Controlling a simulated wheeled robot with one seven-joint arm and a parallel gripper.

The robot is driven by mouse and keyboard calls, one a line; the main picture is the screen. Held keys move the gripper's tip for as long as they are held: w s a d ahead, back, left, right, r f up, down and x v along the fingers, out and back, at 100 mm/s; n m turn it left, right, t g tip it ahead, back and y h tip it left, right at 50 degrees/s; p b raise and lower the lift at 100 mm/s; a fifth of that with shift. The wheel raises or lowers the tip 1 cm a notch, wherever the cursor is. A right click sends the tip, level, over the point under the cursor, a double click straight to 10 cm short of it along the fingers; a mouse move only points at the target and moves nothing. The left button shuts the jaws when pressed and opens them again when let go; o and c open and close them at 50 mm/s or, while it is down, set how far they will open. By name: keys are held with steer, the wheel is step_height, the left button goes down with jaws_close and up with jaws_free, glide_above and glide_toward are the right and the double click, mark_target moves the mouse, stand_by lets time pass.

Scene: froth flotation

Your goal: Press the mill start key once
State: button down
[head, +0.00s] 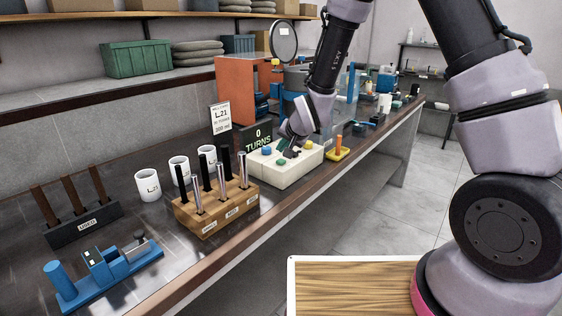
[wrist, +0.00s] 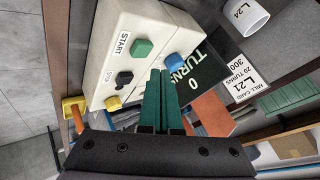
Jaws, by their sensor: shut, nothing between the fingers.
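The mill start key is a green key (wrist: 142,48) beside a START label (wrist: 122,44) on a cream key box (wrist: 110,22). The box also shows in the head view (head: 296,174), with the green key (head: 281,161) on its top. My gripper (wrist: 161,73) is shut and empty, its green fingertips close to the green and blue keys in the wrist view. In the head view my gripper (head: 291,151) is just over the box. Whether the tips touch a key I cannot tell.
A blue key (wrist: 175,63), a black key (wrist: 124,78) and a yellow key (wrist: 113,102) share the box. A counter (head: 258,138) behind it reads 0 TURNS.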

mark_target(283, 162)
steer(key=shift+r, duration=1.85)
steer(key=shift+d+r, duration=0.15)
steer(key=shift+r, duration=0.05)
steer(key=s+d+r+h, duration=0.1)
steer(key=s+d+r, duration=0.2)
steer(key=d+r, duration=0.5)
steer(key=s+d+r+h, duration=0.1)
steer(key=s+d+r, duration=0.2)
steer(key=d+r, duration=0.5)
steer(key=s+d+r, duration=0.4)
steer(key=s+d, duration=0.1)
steer(key=s, duration=0.5)
steer(key=s+d+r+g, duration=0.1)
steer(key=s+d+r, duration=0.3)
steer(key=s, duration=0.6)
steer(key=shift+d+r+m, duration=0.3)
steer(key=shift+d+r, duration=0.05)
steer(key=shift+d, duration=0.35)
